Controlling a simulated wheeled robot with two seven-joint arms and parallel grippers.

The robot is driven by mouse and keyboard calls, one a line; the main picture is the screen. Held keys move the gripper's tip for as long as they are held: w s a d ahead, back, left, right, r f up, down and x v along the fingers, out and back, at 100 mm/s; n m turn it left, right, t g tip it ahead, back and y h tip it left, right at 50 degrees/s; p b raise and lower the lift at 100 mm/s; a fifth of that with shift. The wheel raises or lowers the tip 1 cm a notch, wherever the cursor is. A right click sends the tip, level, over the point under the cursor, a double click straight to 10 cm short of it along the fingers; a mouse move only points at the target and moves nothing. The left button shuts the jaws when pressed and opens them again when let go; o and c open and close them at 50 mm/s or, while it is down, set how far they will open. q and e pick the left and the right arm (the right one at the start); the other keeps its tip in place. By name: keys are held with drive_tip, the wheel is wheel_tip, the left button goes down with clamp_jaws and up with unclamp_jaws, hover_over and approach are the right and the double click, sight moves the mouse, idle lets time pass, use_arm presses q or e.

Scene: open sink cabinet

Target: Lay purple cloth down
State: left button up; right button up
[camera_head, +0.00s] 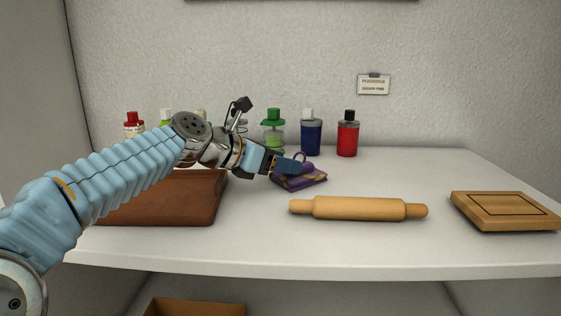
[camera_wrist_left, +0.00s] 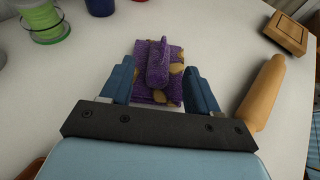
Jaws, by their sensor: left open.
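The purple cloth (camera_head: 308,181) lies folded on the white shelf, with yellow patches on it. In the left wrist view the cloth (camera_wrist_left: 173,57) has a raised fold or roll on top. My left gripper (camera_head: 285,165) is at the cloth, coming from the left. In the left wrist view its two blue fingers (camera_wrist_left: 160,87) are apart, one on each side of the cloth's near part. I cannot tell whether the fingers touch it. My right gripper is not in view.
A rolling pin (camera_head: 358,208) lies right of the cloth, and a wooden board (camera_head: 506,210) farther right. A brown board (camera_head: 175,200) lies under my left arm. Several bottles, including a red one (camera_head: 348,137) and a blue one (camera_head: 311,136), stand behind.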

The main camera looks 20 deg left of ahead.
use_arm(q)
drive_tip(key=v, duration=1.4)
